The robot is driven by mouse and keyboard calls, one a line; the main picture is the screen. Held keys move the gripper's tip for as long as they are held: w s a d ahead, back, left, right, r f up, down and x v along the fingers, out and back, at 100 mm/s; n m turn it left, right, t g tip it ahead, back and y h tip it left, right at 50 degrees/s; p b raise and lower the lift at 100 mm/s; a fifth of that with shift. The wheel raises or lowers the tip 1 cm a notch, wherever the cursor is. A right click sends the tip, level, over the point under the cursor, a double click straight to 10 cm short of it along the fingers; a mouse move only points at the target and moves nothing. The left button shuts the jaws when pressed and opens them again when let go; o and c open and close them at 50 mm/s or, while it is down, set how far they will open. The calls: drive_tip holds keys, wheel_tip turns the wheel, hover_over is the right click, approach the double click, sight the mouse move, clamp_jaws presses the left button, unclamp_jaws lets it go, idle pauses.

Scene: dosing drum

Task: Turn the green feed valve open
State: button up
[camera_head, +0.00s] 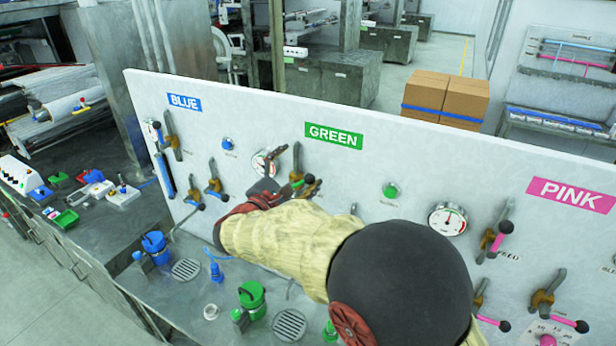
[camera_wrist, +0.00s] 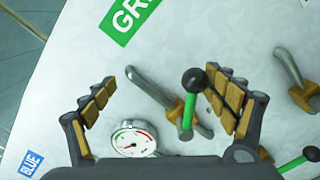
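The green feed valve (camera_head: 297,177) sits on the white panel below the GREEN sign (camera_head: 334,136). In the wrist view its green lever (camera_wrist: 187,112) with a black ball end stands in front of a brass body and grey pipe. My gripper (camera_wrist: 165,103) is open, one padded finger on each side of the lever. The right finger is close to the lever; the left is farther away. I cannot tell whether either touches. In the head view my gripper (camera_head: 288,187) is at the valve, and my arm hides part of the panel below it.
A dial gauge (camera_wrist: 133,140) is beside the valve, near the left finger. Another green-handled valve (camera_wrist: 299,160) shows at the lower right of the wrist view. Blue valves (camera_head: 213,184) are to the left and pink ones (camera_head: 496,236) to the right. A green button (camera_head: 390,190) is on the panel.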

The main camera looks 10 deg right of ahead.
sight(291, 149)
drive_tip(key=shift+w+a+r, duration=0.2)
drive_tip(key=shift+a, duration=0.1)
drive_tip(key=shift+w+a+r, duration=0.25)
drive_tip(key=shift+w+a, duration=0.15)
drive_tip(key=shift+a, duration=0.2)
drive_tip(key=shift+w+a+r, duration=0.1)
drive_tip(key=shift+w+a, duration=0.3)
drive_tip(key=shift+a, duration=0.2)
drive_tip(key=shift+w+a, duration=0.35)
drive_tip(key=shift+a, duration=0.25)
drive_tip(key=shift+w+a, duration=0.1)
drive_tip(key=shift+w+a+r, duration=0.15)
drive_tip(key=shift+w+a, duration=0.05)
drive_tip(key=shift+b, duration=0.35)
